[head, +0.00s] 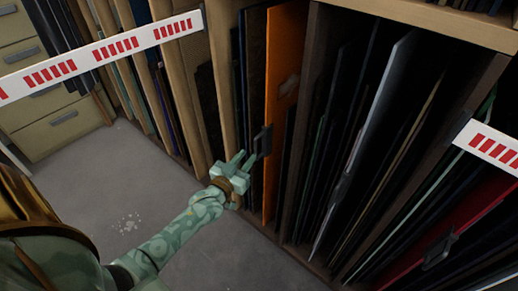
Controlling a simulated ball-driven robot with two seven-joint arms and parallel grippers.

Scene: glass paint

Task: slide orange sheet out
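The orange sheet (283,70) stands upright in a slot of the wooden rack, between dark sheets. I cannot tell whether a finger touches the handle. The lower part of the sheet runs down beside the gripper. My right gripper is not in view.
Wooden dividers (222,70) and several dark sheets crowd both sides. A red sheet (440,240) with a black handle (440,250) is at lower right. White-and-red strips (115,46) cross in front of the rack.

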